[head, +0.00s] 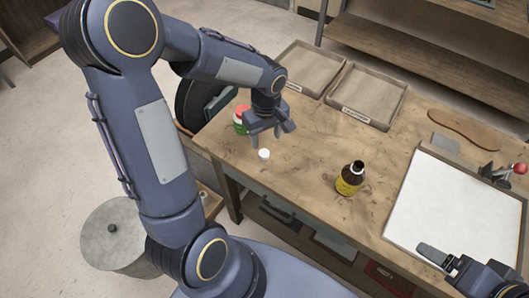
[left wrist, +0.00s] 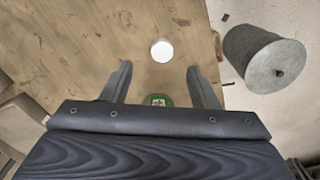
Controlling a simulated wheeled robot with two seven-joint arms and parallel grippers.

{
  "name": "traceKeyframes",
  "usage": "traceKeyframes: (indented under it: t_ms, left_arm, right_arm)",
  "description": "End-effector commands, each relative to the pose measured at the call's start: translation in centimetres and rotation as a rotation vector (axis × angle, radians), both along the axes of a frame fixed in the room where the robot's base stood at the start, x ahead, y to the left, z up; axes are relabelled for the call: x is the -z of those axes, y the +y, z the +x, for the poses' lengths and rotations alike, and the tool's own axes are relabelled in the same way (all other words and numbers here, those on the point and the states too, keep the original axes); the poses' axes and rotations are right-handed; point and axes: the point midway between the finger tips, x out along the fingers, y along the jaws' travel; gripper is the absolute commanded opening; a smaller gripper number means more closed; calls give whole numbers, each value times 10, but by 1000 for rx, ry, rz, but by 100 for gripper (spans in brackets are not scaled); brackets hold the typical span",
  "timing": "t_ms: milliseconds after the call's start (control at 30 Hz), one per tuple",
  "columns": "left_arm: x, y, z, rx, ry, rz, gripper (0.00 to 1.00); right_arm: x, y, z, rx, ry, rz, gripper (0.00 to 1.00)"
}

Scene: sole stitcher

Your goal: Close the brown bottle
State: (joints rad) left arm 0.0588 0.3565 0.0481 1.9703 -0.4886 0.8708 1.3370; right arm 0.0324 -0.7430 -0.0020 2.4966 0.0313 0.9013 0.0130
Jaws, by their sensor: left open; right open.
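The brown bottle (head: 350,178) stands upright on the workbench with a yellow label and a dark, uncapped neck. A small white cap (head: 264,154) lies on the bench to the left of the bottle, apart from it. The cap also shows in the left wrist view (left wrist: 162,51), beyond and between the fingertips. My left gripper (head: 271,139) is open and empty, just above and behind the cap. Its two fingers (left wrist: 160,80) show apart in the left wrist view. My right gripper (head: 440,261) is at the lower right, open, near the white board's front edge.
A red, white and green container (head: 241,120) stands close behind my left gripper. Two wooden trays (head: 366,94) lie at the back. A white board (head: 455,215), a shoe sole (head: 463,130) and a red-knobbed tool (head: 517,170) are on the right. The bench between cap and bottle is clear.

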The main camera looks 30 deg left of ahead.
Motion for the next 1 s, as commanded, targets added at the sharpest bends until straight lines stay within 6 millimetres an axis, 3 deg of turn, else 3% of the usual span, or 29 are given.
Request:
traceKeyframes:
  t_ms: [200, 500, 800, 1000]
  left_arm:
    - [22, 0, -1, -1, 3, -1, 55]
    - [25, 1, -1, 0, 4, 0, 55]
    - [67, 4, -2, 1, 5, 0, 55]
    - [74, 4, -2, 0, 1, 0, 55]
  right_arm:
    - [0, 0, 0, 0, 0, 0, 85]
    - [-1, 0, 0, 0, 0, 0, 85]
    - [-7, 0, 0, 0, 0, 0, 85]
    - [-7, 0, 0, 0, 0, 0, 85]
